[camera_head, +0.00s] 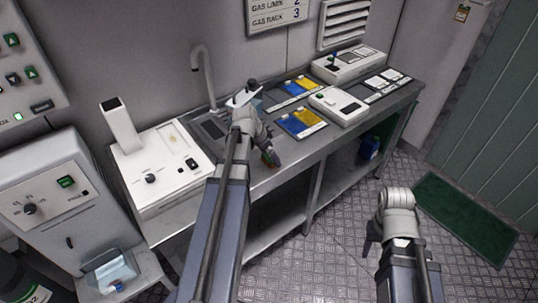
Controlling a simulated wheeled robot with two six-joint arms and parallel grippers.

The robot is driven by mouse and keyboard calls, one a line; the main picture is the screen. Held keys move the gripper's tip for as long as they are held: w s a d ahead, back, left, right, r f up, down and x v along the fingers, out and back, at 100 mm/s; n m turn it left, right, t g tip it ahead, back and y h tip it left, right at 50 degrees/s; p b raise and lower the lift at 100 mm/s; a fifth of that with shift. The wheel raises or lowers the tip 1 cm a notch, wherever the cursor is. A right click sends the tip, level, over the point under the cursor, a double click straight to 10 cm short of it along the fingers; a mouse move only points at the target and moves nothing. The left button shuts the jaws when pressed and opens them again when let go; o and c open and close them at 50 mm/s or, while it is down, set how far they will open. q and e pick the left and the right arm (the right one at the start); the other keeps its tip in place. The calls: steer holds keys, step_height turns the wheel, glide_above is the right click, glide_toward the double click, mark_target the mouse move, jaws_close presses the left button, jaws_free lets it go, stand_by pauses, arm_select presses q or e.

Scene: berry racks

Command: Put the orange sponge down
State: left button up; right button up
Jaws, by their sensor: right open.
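My left arm reaches over the metal counter, and its gripper (268,153) is low over the counter's front part, in front of the sink. My right gripper (373,236) is open and empty, pointing down over the floor to the right of the counter.
The metal counter (262,178) carries a white device (160,165) at left, a sink (212,128) with tap, blue and yellow panels (301,122), and white boxes (338,106). A green mat (465,218) lies on the floor at right.

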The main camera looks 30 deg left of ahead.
arm_select(q)
steer(key=shift+r, duration=0.15)
steer(key=shift+s+a+r+p, duration=0.1)
steer(key=shift+s+r+p, duration=0.05)
steer(key=shift+r+p, duration=0.5)
steer(key=p+v, duration=1)
steer(key=shift+s+r, duration=0.15)
steer(key=shift+r, duration=0.15)
steer(key=s+d+g+y, duration=0.1)
steer(key=s+d, duration=0.3)
steer(key=d, duration=0.6)
steer(key=s+d+f+g+y, duration=0.1)
steer(key=s+d+g, duration=0.1)
steer(key=d, duration=0.9)
steer(key=s+d+g+y, duration=0.1)
steer(key=s+d, duration=0.4)
steer(key=d, duration=0.6)
steer(key=shift+s+d+f+n+g, duration=0.2)
steer(key=shift+s+f+n+g, duration=0.1)
steer(key=shift+s, duration=0.05)
